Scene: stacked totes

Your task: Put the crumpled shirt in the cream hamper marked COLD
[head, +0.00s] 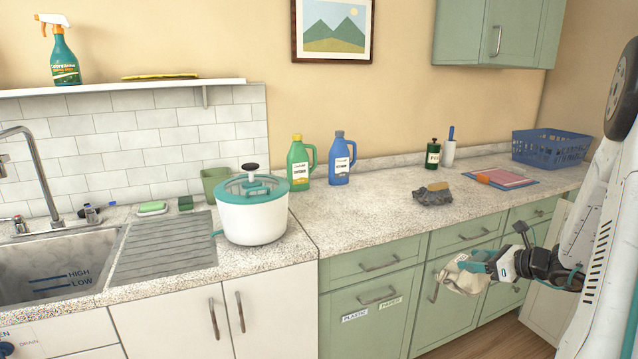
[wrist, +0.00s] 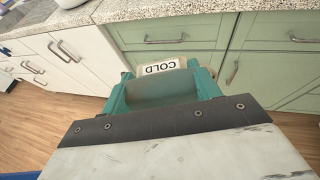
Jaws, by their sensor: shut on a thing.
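My gripper (head: 487,265) is at the right, in front of the green cabinets, with its teal jaws shut on a cream, folded-looking thing (head: 462,276). I cannot tell for certain whether it is the shirt or the hamper. In the wrist view, my gripper (wrist: 164,82) has a white label reading COLD (wrist: 160,68), upside down, just beyond its fingertips. Narrow cream edges show beside the label, so it seems to be on the cream thing. A dark grey crumpled thing (head: 433,197) lies on the counter. No separate cream hamper stands out.
The speckled counter (head: 370,215) is clear in its middle. A white pot (head: 252,215) stands by the sink, and green (head: 299,165) and blue (head: 341,162) bottles stand behind. A blue basket (head: 550,148) is at the far right. Cabinet fronts face my gripper.

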